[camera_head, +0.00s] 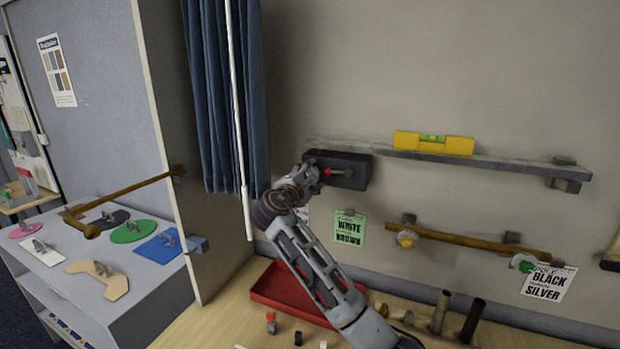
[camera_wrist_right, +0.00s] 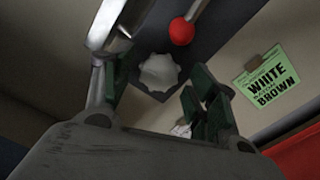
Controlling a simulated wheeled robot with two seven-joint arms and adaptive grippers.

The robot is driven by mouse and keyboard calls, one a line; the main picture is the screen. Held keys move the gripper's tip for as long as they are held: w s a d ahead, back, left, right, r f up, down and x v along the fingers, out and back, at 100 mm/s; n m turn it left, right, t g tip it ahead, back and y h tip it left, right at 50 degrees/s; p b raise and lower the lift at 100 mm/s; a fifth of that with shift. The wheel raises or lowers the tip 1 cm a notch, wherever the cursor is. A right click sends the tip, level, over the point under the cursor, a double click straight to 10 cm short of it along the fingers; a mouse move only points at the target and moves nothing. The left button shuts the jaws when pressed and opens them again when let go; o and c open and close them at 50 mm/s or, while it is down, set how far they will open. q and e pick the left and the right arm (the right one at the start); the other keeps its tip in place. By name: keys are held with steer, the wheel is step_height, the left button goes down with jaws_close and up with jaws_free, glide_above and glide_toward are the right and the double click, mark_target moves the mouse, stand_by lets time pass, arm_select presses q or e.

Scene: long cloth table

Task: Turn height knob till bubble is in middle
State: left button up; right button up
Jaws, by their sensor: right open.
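A yellow spirit level (camera_head: 462,146) lies on a long grey bar (camera_head: 510,166) on the wall; the bar slopes down to the right in the head view. Its green vial (camera_head: 432,138) shows, but the bubble is too small to place. The bar's left end is at a dark box (camera_head: 349,160). In the right wrist view a pale lobed knob (camera_wrist_right: 160,72) is on the dark box, between and just beyond my fingertips. My right gripper (camera_wrist_right: 156,90) is open with its fingers on either side of the knob; contact cannot be told. My left gripper is not in view.
A red-tipped lever (camera_wrist_right: 181,31) sticks out close beside the knob. A green label (camera_head: 350,229) hangs below the box. A lower wooden bar (camera_head: 465,240) is to the right. A red tray (camera_head: 290,290) and several small items are on the table below.

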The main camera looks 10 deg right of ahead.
steer(key=v, duration=1.2)
stand_by(1.7)
